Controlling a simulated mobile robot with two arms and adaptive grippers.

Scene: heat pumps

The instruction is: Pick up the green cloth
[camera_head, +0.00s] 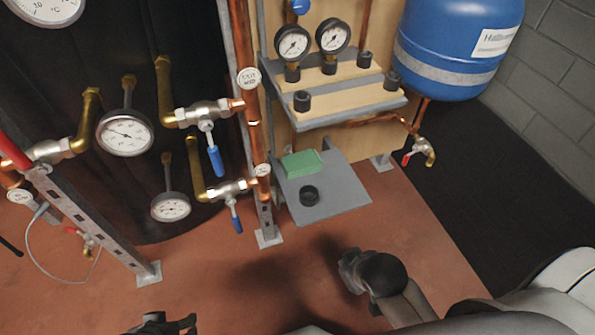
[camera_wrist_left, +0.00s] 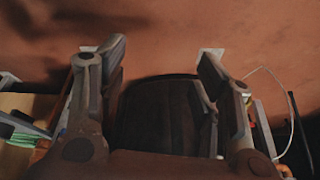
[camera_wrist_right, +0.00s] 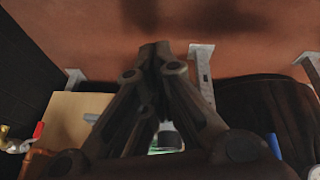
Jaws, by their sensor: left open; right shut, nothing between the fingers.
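The green cloth (camera_head: 302,163) is a folded block lying on the grey lower shelf (camera_head: 343,190), near its back left. In the left wrist view a bit of the cloth (camera_wrist_left: 22,138) shows at the left edge. In the right wrist view only a sliver of green shows behind the fingers. My right gripper (camera_head: 350,268) is shut and empty over the floor, in front of and below the shelf in the picture, apart from the cloth. My left gripper (camera_head: 188,322) is at the bottom edge of the head view; the left wrist view shows its fingers (camera_wrist_left: 160,65) spread with nothing between them.
A black round cap (camera_head: 309,196) sits on the shelf in front of the cloth. An upper shelf (camera_head: 340,110) with gauges overhangs behind. Copper pipes and blue-handled valves (camera_head: 214,158) stand left of the shelf. A blue tank (camera_head: 455,45) hangs at right. Floor in front is clear.

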